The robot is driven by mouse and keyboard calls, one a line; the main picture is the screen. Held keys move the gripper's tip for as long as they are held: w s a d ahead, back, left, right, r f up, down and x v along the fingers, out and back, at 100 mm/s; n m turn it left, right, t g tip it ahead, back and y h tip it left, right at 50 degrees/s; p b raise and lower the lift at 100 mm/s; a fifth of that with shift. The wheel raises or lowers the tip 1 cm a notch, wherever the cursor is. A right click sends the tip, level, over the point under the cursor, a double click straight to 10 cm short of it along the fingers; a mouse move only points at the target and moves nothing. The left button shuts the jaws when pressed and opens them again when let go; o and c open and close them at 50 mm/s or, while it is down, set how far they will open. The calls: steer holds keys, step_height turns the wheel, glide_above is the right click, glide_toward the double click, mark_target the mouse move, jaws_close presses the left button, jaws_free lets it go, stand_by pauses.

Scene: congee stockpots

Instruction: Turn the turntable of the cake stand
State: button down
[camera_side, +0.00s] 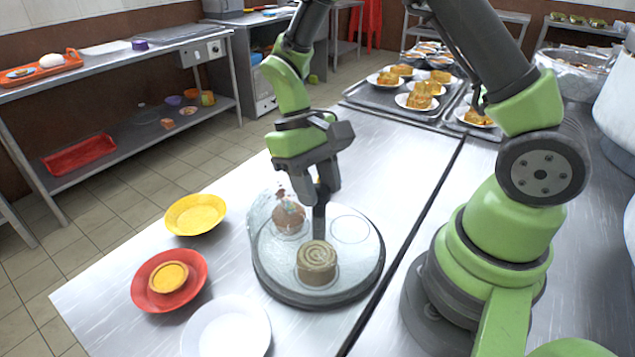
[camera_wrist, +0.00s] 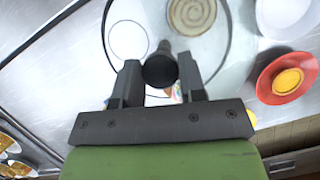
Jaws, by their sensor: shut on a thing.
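The cake stand has a round, clear turntable (camera_side: 358,264) with a dark rim on the metal table. A dark upright post (camera_side: 319,222) stands on it, and its round top (camera_wrist: 160,68) shows in the wrist view. My gripper (camera_side: 322,190) points down over the stand, its fingers shut on the post. In the wrist view my gripper (camera_wrist: 159,78) has one finger on each side of the post. A round cake with a spiral top (camera_side: 317,258) sits at the front of the turntable. A brownish item (camera_side: 289,217) sits at the left behind a clear curved cover.
Left of the stand are a yellow bowl (camera_side: 195,214), a red plate (camera_side: 150,298) holding a small yellow dish (camera_side: 168,277), and a white plate (camera_side: 228,330). Trays with plated food (camera_side: 420,95) lie behind. A side bench (camera_side: 100,65) stands at the far left.

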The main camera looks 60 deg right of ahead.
steer(key=shift+n+h, duration=0.3)
steer(key=shift+n, duration=0.3)
steer(key=shift+a+n+h, duration=0.1)
steer(key=shift+n+h, duration=0.8)
steer(key=shift+n, duration=1.5)
steer(key=shift+a+n+t+h, duration=0.1)
steer(key=shift+n+t+h, duration=0.35)
steer(key=shift+n, duration=1.1)
steer(key=shift+n+t+h, duration=0.25)
steer(key=shift+n+h, duration=0.3)
steer(key=shift+n, duration=1)
steer(key=shift+n+t+h, duration=0.25)
steer(key=shift+n+t, duration=0.25)
steer(key=shift+n, duration=0.95)
steer(key=shift+n+t+h, duration=0.25)
steer(key=shift+n+t, duration=0.25)
steer(key=shift+n, duration=0.95)
steer(key=shift+s+n+t, duration=0.15)
steer(key=shift+n+t, duration=0.75)
steer(key=shift+n, duration=2)
steer(key=c, duration=0.7)
jaws_free()
steer(key=shift+r, duration=0.1)
